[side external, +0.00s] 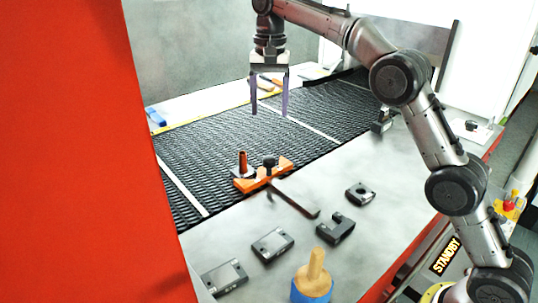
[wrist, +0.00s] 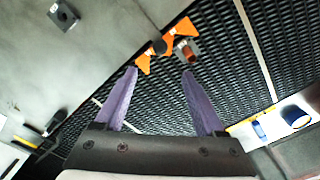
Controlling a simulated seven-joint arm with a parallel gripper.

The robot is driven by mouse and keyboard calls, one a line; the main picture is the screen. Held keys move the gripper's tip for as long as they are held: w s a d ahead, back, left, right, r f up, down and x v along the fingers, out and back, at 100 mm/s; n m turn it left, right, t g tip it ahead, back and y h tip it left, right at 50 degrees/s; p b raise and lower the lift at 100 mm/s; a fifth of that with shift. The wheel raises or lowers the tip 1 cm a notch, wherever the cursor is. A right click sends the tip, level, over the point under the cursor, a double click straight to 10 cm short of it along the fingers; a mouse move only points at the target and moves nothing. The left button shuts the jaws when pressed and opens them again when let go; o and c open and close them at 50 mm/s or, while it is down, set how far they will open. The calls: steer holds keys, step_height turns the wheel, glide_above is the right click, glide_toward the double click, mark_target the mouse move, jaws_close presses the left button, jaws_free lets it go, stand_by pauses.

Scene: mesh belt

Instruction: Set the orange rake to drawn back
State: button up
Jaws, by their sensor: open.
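The orange rake (side external: 250,184) lies at the near edge of the black mesh belt (side external: 215,145). It has a black knob on top, and a dark rod runs from it over the grey table. In the wrist view its orange parts (wrist: 182,27) show ahead of my fingertips. A copper-coloured cylinder on a grey base (side external: 242,160) stands on the belt right by the rake; it also shows in the wrist view (wrist: 187,52). I cannot tell whether they touch. My gripper (side external: 269,113) is open and empty, pointing down above the belt, behind and higher than the rake.
Several dark blocks (side external: 272,245) lie on the grey table in front of the belt. A wooden peg with a blue base (side external: 312,285) stands at the front. A large red panel (side external: 80,150) fills the left of the side view. The air around my gripper is clear.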

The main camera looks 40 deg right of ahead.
mark_target(269, 157)
step_height(269, 157, down, 14)
steer(key=shift+f, duration=0.1)
stand_by(0.5)
jaws_close()
stand_by(0.3)
stand_by(1.1)
